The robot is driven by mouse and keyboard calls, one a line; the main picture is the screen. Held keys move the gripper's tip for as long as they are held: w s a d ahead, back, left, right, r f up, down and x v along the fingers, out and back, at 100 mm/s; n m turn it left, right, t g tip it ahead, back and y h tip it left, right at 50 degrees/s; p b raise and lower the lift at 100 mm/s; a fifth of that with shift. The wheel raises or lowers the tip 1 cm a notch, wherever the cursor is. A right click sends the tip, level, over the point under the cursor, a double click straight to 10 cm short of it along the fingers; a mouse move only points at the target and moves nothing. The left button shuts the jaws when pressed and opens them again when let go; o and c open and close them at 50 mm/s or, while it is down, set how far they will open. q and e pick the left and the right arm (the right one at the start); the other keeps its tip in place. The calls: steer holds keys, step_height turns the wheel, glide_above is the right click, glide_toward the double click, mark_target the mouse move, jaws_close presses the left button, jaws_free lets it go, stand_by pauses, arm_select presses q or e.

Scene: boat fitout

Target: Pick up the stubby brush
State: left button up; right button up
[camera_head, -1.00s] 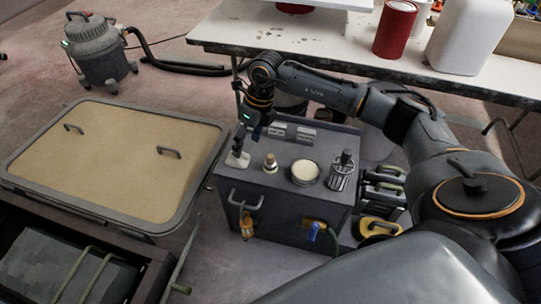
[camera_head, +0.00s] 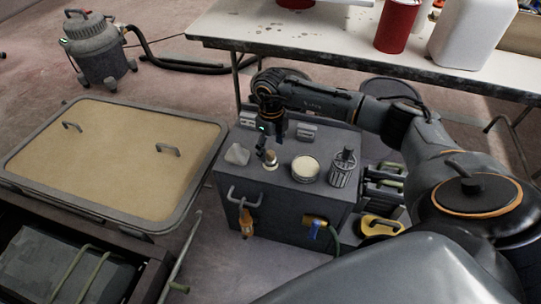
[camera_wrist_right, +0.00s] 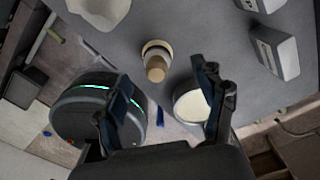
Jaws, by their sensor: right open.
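The stubby brush (camera_head: 270,160), a small upright thing with a pale wooden top and a dark band, stands on top of the dark grey cabinet (camera_head: 235,188). In the right wrist view the brush (camera_wrist_right: 156,62) shows from above, ahead of and roughly between my fingers. My right gripper (camera_head: 265,150) is open and empty, pointing down just above the brush. Its two spread fingers show in the right wrist view (camera_wrist_right: 165,88). The gripper partly covers the brush in the head view, and I see no contact. My left gripper is out of view.
On the cabinet, a white lump (camera_head: 237,154) sits left of the brush. A round cream-topped tin (camera_head: 305,169) and a wire holder (camera_head: 342,172) stand to the right. Grey blocks (camera_head: 306,132) lie behind. A white table (camera_head: 300,35) stands beyond.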

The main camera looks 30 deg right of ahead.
mark_target(269, 152)
steer(key=f, duration=0.4)
steer(key=shift+a+b, duration=0.3)
steer(key=shift+b, duration=0.1)
steer(key=shift+f, duration=0.1)
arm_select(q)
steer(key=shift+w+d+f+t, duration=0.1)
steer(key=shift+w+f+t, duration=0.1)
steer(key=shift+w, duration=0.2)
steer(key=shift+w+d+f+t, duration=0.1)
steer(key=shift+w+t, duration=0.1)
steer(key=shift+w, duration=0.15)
arm_select(e)
steer(key=shift+c, duration=0.4)
steer(key=c, duration=1.1)
steer(key=shift+c, duration=0.2)
steer(key=shift+r, duration=0.2)
